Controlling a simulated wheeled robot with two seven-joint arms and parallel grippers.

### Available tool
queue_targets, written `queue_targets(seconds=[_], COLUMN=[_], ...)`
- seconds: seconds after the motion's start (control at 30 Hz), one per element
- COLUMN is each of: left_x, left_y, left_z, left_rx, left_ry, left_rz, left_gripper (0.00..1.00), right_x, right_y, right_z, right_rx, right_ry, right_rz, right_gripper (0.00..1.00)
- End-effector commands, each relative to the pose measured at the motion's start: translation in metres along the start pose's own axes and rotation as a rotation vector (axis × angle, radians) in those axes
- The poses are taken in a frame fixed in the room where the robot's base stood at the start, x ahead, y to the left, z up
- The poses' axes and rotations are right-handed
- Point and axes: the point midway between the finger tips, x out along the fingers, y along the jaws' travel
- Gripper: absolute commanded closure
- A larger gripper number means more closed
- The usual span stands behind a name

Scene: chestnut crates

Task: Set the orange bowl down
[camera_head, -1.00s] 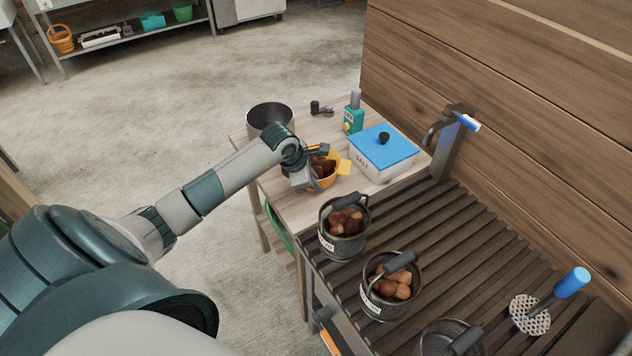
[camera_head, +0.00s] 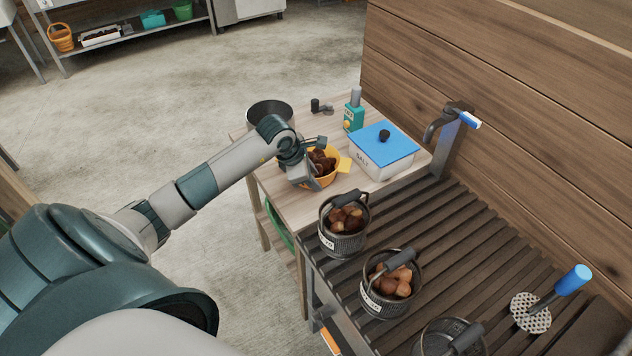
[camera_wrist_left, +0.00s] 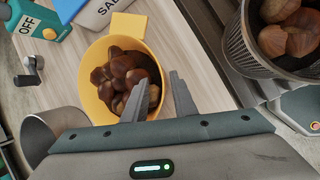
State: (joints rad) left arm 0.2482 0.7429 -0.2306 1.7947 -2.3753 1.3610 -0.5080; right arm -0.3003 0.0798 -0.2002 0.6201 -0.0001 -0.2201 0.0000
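The orange bowl (camera_head: 324,181), full of brown chestnuts, sits upright on the pale wooden table (camera_head: 293,208). It also shows in the left wrist view (camera_wrist_left: 95,58), with a flat yellow tab on its rim. My left gripper (camera_head: 314,160) is at the bowl's near-left side. In the left wrist view, the left gripper's fingers (camera_wrist_left: 158,98) are spread apart, one over the chestnuts and one outside the bowl, with the rim between them. The gripper hides part of the bowl's near side. My right gripper is not in view.
A metal pot (camera_head: 268,113) stands behind the left wrist. A salt box (camera_head: 383,168) with a blue lid and a teal device (camera_head: 353,117) stand behind the bowl. Wire baskets of chestnuts (camera_head: 341,244) stand on the slatted rack (camera_head: 455,240). Some table is bare in front.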

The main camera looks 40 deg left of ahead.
Motion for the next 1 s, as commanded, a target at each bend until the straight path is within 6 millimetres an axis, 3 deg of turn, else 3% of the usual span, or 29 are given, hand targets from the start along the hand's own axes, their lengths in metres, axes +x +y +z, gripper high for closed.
queue_targets(seconds=[0.53,0.73,1.0], left_x=[-0.088,-0.101,-0.102], left_y=[0.000,-0.001,-0.001], left_z=[-0.001,0.000,0.000], left_rx=[0.002,0.000,0.000], left_ry=[0.001,0.001,0.001], left_rz=[0.001,-0.001,-0.001], left_gripper=[0.75,0.75,0.75], right_x=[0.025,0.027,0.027], right_y=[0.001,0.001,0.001], right_z=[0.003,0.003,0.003], right_rx=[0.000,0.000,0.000], right_ry=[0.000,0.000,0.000], right_rz=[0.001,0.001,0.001], right_gripper=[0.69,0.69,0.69])
